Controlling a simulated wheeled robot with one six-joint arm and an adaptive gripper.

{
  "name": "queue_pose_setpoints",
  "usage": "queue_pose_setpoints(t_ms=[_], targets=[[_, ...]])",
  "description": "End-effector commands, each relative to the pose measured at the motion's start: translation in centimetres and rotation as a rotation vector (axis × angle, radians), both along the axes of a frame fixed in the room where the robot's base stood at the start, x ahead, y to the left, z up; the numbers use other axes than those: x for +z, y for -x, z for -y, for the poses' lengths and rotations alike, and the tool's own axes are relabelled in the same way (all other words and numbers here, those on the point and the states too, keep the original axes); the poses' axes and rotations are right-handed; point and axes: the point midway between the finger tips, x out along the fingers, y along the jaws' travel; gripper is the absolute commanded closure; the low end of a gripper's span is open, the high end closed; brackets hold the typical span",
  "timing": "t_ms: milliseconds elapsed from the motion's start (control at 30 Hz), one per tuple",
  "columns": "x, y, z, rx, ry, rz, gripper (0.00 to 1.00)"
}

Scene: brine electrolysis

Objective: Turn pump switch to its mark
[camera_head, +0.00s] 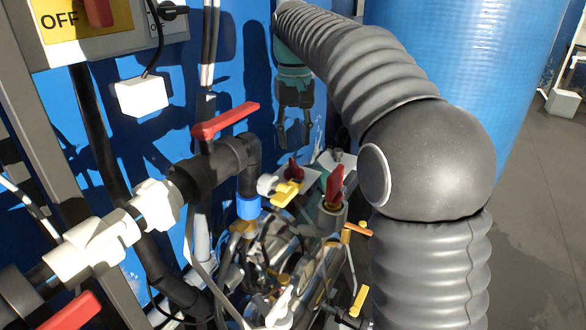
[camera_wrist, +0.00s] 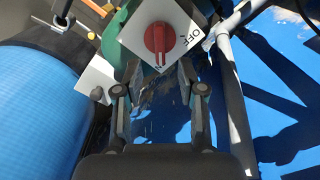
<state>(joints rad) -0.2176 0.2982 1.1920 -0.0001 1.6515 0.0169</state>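The pump switch is a red rotary knob (camera_wrist: 159,38) on a white plate with "OFF" lettering to its right, in the wrist view. Its long grip runs up and down in the picture, with a small pale mark at its lower end. In the head view the red knob (camera_head: 295,169) is small, just below my gripper (camera_head: 294,147). In the wrist view my gripper (camera_wrist: 158,68) is open and empty. Its fingertips stand either side of the plate's lower corner, and the knob lies beyond them. I cannot tell whether they touch the plate.
A blue tank (camera_head: 440,60) stands behind my arm. Black and white pipes with a red-handled valve (camera_head: 226,120) run at left. Yellow (camera_head: 287,193) and red (camera_head: 335,188) valve handles sit close to the switch. A yellow OFF panel (camera_head: 70,25) is top left.

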Motion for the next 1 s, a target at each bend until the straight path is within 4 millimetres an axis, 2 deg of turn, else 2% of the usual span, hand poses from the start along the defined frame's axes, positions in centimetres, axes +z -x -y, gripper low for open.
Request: queue_pose_setpoints(t_ms=[33, 200, 400, 600, 833, 867, 1000], targets=[[-1.3, 0.1, 0.0, 0.0, 0.001, -0.003, 0.6], [-4.3, 0.1, 0.0, 0.0, 0.001, -0.003, 0.6], [-6.6, 0.1, 0.1, 0.0, 0.0, -0.002, 0.6], [-7.4, 0.0, 0.0, 0.0, 0.0, 0.001, 0.6], [-7.4, 0.0, 0.0, 0.0, 0.0, 0.001, 0.6], [-7.4, 0.0, 0.0, 0.0, 0.0, 0.001, 0.63], [-7.4, 0.0, 0.0, 0.0, 0.0, 0.001, 0.98]])
